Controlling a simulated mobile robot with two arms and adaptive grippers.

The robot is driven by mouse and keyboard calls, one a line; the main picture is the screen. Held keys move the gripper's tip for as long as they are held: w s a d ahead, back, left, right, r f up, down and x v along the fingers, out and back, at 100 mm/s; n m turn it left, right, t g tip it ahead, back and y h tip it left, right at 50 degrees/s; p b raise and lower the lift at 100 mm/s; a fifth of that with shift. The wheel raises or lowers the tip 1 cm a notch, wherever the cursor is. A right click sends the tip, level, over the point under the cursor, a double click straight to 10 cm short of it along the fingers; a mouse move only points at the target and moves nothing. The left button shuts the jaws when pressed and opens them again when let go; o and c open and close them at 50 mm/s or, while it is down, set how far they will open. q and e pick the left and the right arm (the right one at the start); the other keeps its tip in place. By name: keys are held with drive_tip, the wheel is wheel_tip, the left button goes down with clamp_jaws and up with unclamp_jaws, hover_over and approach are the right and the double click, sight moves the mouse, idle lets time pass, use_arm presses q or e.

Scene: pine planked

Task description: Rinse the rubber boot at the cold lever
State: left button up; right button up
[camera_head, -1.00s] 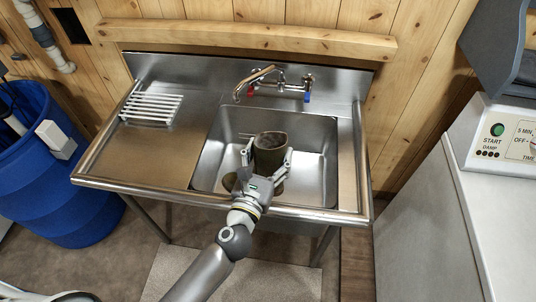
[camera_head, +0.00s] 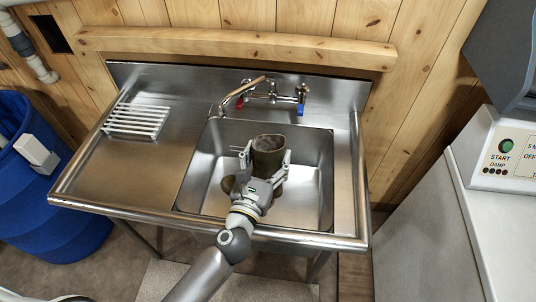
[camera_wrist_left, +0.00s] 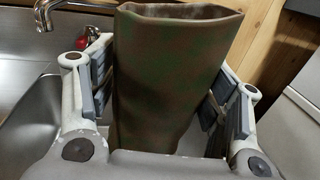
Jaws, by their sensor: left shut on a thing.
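The rubber boot (camera_head: 268,158) is brownish green and stands upright in the sink basin (camera_head: 309,205), its open top facing up. My left gripper (camera_head: 264,169) is shut on the boot's shaft, one finger on each side; the wrist view also shows the boot (camera_wrist_left: 168,80) between the fingers. The boot's lower part is partly hidden by the gripper. The faucet spout (camera_head: 240,94) ends above the basin, up and left of the boot. The blue-marked cold lever (camera_head: 301,98) is at the right of the faucet, the red-marked lever (camera_head: 240,101) at the left. My right gripper is not seen.
A white rack (camera_head: 137,119) lies on the drainboard (camera_head: 130,170) at the left. A blue barrel (camera_head: 40,200) stands left of the sink. A white-grey machine with a green START button (camera_head: 506,145) is at the right.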

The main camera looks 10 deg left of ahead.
sight(264, 175)
use_arm(q)
wheel_tip(264, 175, down, 4)
drive_tip(key=shift+w+r+b, duration=0.15)
drive_tip(key=shift+r+b, duration=0.05)
drive_tip(key=shift+b, duration=1.05)
drive_tip(key=shift+w+f, duration=0.1)
drive_tip(key=shift+f, duration=0.25)
drive_tip(key=shift+f+b, duration=0.1)
drive_tip(key=shift+b, duration=0.3)
drive_tip(key=w+a+f+b, duration=0.1)
drive_tip(key=w, duration=0.5)
drive_tip(key=w+a+f+b, duration=0.1)
drive_tip(key=w, duration=0.6)
drive_tip(key=shift+w+a+f, duration=0.3)
drive_tip(key=shift+a+f, duration=0.05)
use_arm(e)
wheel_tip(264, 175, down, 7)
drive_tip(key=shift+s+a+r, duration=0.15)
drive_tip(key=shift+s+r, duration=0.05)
